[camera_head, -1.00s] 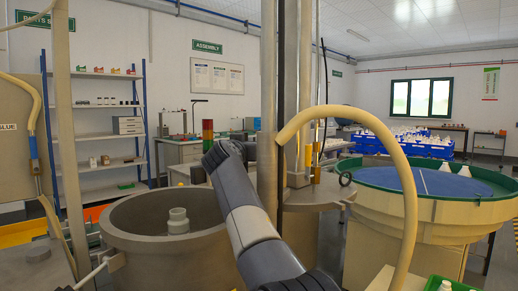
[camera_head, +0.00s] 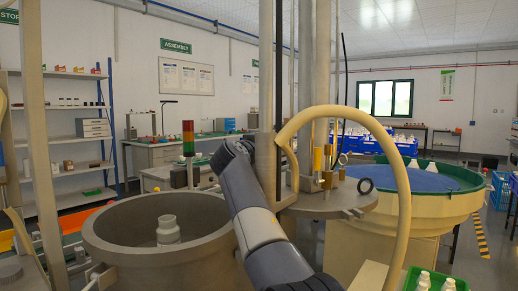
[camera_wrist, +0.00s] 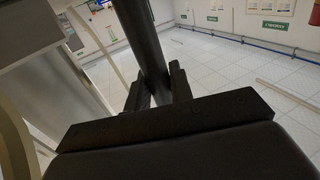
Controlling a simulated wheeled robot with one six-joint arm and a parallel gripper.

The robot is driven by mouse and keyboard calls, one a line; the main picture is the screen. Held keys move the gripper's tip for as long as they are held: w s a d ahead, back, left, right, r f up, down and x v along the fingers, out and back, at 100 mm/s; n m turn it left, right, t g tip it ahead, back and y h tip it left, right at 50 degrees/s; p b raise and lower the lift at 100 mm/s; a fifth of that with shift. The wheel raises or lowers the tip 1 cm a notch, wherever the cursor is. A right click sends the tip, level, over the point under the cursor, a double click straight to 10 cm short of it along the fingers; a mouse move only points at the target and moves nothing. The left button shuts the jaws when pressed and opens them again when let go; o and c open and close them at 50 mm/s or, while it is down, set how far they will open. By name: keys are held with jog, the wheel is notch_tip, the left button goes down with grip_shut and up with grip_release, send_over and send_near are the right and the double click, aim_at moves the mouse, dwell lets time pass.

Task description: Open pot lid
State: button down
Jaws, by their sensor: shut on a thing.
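The large grey pot (camera_head: 105,250) stands open at the left in the head view. A white bottle-shaped piece (camera_head: 168,230) is inside it. A flat round metal lid (camera_head: 335,205) is off to the right of the pot opening, beside tall metal columns (camera_head: 266,90). It carries brass-coloured fittings and a dark ring. In the wrist view my gripper (camera_wrist: 157,88) is shut on a thick dark bar (camera_wrist: 143,40), one finger on each side. In the head view my arm and the columns hide the fingertips, so how the bar joins the lid cannot be seen.
A thick beige hose (camera_head: 403,190) arches in front of the lid. A round green-rimmed bowl feeder (camera_head: 440,207) stands at the right. A green tray with white bottles (camera_head: 410,280) is at the lower right. Shelves (camera_head: 60,130) stand at the far left.

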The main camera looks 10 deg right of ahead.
jog(key=c, duration=1.3)
grip_release()
jog(key=shift+s, duration=0.1)
jog(key=b+v, duration=0.2)
jog(key=v, duration=0.8)
jog(key=shift+s+a+b, duration=0.2)
jog(key=shift+s+b, duration=0.15)
jog(key=shift+b, duration=0.05)
jog(key=shift+w, duration=0.15)
jog(key=p+x, duration=0.2)
jog(key=x, duration=0.8)
jog(key=shift+w+d+p, duration=0.2)
jog(key=shift+w+p, duration=0.1)
jog(key=shift+p, duration=0.1)
jog(key=shift+s+a+f, duration=0.1)
